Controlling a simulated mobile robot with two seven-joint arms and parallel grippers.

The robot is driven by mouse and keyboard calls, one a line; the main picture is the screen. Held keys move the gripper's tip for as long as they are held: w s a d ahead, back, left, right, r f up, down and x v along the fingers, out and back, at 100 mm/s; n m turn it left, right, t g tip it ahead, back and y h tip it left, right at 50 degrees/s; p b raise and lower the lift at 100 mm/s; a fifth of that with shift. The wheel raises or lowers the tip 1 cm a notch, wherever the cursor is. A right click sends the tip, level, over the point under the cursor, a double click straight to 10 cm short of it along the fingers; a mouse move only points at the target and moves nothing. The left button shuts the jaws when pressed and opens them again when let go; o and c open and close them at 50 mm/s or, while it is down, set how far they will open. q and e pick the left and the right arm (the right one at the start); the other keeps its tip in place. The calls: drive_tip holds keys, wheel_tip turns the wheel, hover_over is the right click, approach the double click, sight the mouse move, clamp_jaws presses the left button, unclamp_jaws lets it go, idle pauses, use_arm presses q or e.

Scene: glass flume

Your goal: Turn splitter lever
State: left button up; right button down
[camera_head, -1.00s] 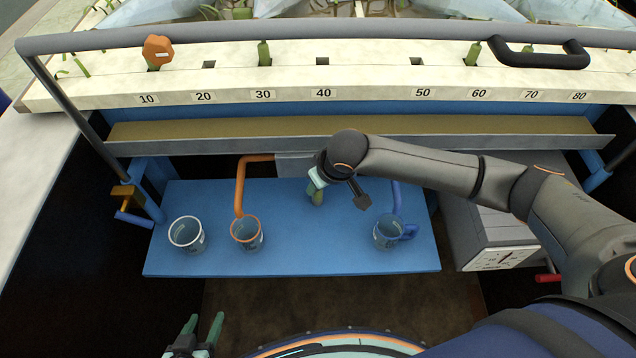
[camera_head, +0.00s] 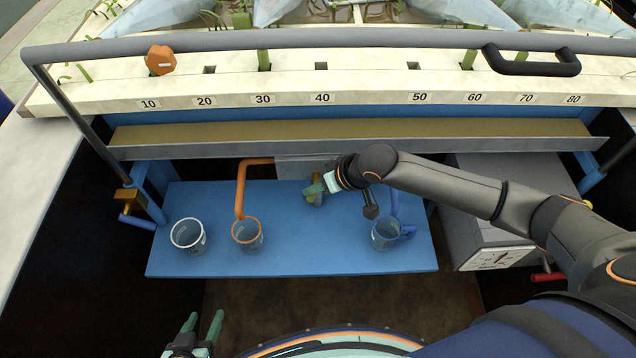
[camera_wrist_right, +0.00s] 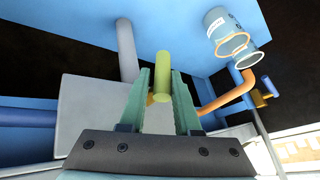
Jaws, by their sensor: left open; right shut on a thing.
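The splitter is a grey box (camera_head: 297,167) under the flume's front ledge, with an orange pipe (camera_head: 240,190) on its left and a blue pipe (camera_head: 394,200) on its right. Its yellow-green lever (camera_head: 317,200) is partly hidden by my right gripper (camera_head: 315,190). In the right wrist view the lever (camera_wrist_right: 162,72) stands between the two green fingers of my right gripper (camera_wrist_right: 161,95), which is shut on it. My left gripper (camera_head: 203,332) is open and empty at the lower left, well away from the lever.
A blue shelf (camera_head: 290,225) carries a white-rimmed cup (camera_head: 188,235), an orange-rimmed cup (camera_head: 247,235) and a blue-handled cup (camera_head: 388,234). A grey box with a dial (camera_head: 495,258) stands at right. A metal rail (camera_head: 300,40) crosses above.

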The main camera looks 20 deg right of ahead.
drive_tip(key=shift+s+a+t+y+b, duration=0.15)
drive_tip(key=shift+y+b, duration=0.1)
drive_tip(key=shift+y, duration=0.3)
drive_tip(key=shift+w+a+t+y+b, duration=0.15)
drive_tip(key=shift+y+b, duration=0.1)
drive_tip(key=shift+y, duration=0.3)
drive_tip(key=shift+r+y+b, duration=0.1)
drive_tip(key=shift+y+b, duration=0.4)
drive_tip(key=shift+b, duration=0.05)
drive_tip(key=shift+r+t, duration=0.1)
drive_tip(key=shift+t, duration=0.2)
drive_tip(key=shift+a, duration=0.1)
drive_tip(key=shift+r, duration=0.1)
drive_tip(key=c, duration=0.7)
unclamp_jaws()
drive_tip(key=shift+c, duration=0.2)
drive_tip(key=shift+m, duration=0.3)
drive_tip(key=shift+d, duration=0.2)
